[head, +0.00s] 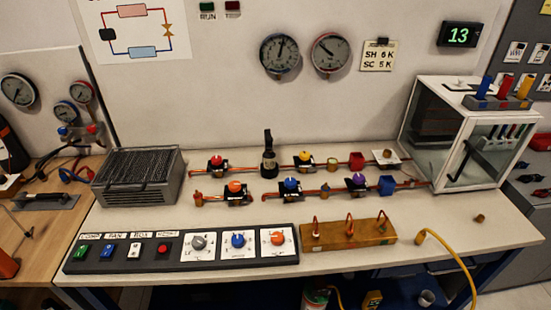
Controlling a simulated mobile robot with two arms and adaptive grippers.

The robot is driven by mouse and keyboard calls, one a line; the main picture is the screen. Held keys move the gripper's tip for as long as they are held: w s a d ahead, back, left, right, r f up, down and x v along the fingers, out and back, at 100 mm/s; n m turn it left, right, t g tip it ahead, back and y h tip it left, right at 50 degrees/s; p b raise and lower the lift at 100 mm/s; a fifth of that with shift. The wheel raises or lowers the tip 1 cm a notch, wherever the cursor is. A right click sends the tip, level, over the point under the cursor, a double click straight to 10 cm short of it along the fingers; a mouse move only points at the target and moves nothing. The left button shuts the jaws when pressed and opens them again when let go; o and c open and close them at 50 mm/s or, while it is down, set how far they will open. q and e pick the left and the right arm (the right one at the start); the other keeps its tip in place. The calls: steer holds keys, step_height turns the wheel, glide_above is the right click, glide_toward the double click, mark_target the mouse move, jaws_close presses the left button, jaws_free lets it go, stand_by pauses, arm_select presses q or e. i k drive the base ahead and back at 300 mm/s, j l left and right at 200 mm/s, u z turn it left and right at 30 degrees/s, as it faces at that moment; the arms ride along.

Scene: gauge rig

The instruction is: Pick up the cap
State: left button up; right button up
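A small brass-coloured piece that looks like a cap (479,218) lies alone on the bare right part of the white bench (450,240). A similar small brass piece (387,153) sits on a white square (397,158) near the back of the bench, by the glass case. Both are too small to tell their exact shape. Neither gripper shows in the head view.
A glass-walled case (465,130) stands at the back right. A yellow hose (450,249) with a brass end crosses the front right edge. A wooden block (346,234), control panel (180,248) and copper pipes with coloured valves (290,187) fill the middle.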

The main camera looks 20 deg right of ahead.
mark_target(480, 219)
steer(key=z, duration=2.15)
